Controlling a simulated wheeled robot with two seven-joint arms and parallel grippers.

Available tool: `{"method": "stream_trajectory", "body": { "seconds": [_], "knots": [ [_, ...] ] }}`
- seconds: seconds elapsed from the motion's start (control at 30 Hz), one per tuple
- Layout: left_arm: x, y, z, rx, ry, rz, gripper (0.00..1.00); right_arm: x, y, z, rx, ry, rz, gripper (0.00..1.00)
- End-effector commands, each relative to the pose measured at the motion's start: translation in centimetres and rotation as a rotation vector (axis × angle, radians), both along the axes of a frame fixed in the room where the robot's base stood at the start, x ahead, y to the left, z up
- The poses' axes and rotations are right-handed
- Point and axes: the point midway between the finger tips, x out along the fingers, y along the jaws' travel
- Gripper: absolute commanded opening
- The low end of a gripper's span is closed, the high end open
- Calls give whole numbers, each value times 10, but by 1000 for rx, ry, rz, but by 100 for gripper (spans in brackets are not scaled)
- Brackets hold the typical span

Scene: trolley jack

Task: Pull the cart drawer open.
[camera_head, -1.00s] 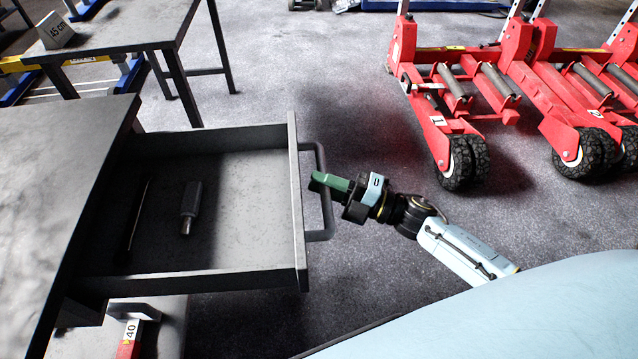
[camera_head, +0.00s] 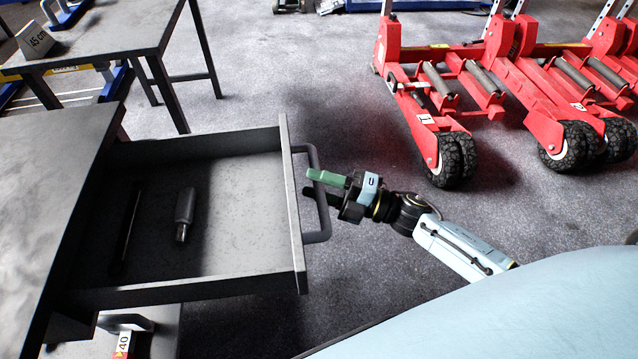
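The cart drawer (camera_head: 225,285) stands pulled well out of the dark cart (camera_head: 45,165), and its inside shows. Its bar handle (camera_head: 318,222) is on the front panel at the right. My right gripper (camera_head: 316,184) is at the handle, reaching in from the right. Its green finger and dark finger show a small gap between them and overlap the handle's middle in the picture. Whether they touch the bar I cannot tell. My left gripper is not in view.
A dark screwdriver-like tool (camera_head: 131,228) and a grey cylindrical tool (camera_head: 184,212) lie in the drawer. Red wheeled jacks (camera_head: 440,115) stand at the right. Bare floor (camera_head: 255,75) lies between.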

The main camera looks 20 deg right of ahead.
Motion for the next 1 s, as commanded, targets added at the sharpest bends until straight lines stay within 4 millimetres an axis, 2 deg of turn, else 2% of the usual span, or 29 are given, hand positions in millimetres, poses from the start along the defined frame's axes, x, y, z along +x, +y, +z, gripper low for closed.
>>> {"method": "stream_trajectory", "body": {
  "seconds": [0.17, 0.5, 0.7, 1.0],
  "knots": [
    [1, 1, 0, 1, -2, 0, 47, -9, -11, -3, -1, 4, -1, 40],
    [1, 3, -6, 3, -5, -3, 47, -54, -68, -17, -3, 4, -1, 40],
    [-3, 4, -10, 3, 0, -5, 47, -74, -94, -23, -3, 3, -1, 40],
    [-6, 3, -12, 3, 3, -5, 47, -82, -104, -24, 1, -1, 0, 40]
  ]
}}
